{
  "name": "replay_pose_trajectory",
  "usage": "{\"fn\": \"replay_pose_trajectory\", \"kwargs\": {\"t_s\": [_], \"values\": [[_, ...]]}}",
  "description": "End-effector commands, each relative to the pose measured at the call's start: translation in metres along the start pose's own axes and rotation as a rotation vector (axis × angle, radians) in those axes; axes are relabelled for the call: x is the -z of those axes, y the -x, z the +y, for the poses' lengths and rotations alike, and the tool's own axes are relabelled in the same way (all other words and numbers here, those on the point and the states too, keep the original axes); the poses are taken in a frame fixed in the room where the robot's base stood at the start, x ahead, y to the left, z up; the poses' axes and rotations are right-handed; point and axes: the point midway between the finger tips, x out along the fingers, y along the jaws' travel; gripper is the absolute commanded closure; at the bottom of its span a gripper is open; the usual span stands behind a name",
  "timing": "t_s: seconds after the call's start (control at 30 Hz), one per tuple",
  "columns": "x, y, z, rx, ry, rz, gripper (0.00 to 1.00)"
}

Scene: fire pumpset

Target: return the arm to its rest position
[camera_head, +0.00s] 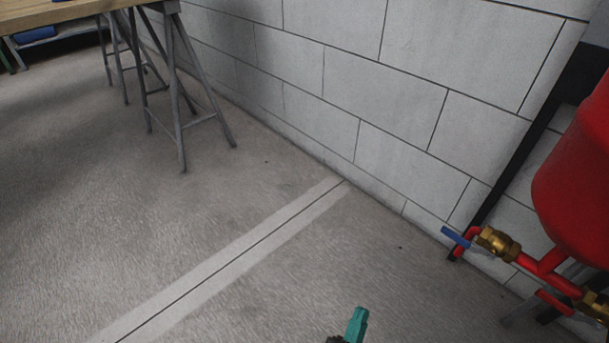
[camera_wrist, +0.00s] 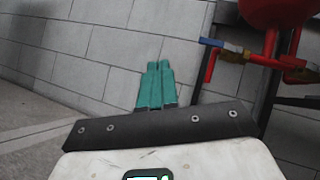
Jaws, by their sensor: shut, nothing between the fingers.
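My gripper (camera_wrist: 157,85) shows in the wrist view with its two teal fingers side by side, closed together and empty. Behind the fingers in that view is the block wall. In the head view only a teal fingertip of my gripper (camera_head: 357,324) shows at the bottom edge, above bare floor; the rest is cut off. The gripper touches nothing in either view.
A red tank (camera_head: 575,180) with red pipes and a brass valve (camera_head: 497,243) with a blue handle stands at the right by the grey block wall (camera_head: 385,95). A wooden table (camera_head: 50,15) on metal trestles is at the upper left. The middle floor is clear.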

Motion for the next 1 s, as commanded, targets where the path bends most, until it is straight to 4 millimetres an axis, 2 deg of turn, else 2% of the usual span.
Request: {"fn": "replay_pose_trajectory", "kwargs": {"t_s": [0.3,0.57,0.77,0.87,1.0], "values": [[-0.015,-0.033,0.048,-0.374,0.282,-0.044,1.00],[-0.023,-0.042,0.072,-0.726,0.619,-0.196,1.00],[-0.017,-0.036,0.066,-0.988,0.900,-0.354,1.00],[-0.010,-0.029,0.054,-1.122,1.039,-0.440,1.00],[0.003,-0.017,0.026,-1.315,1.227,-0.566,1.00]]}}
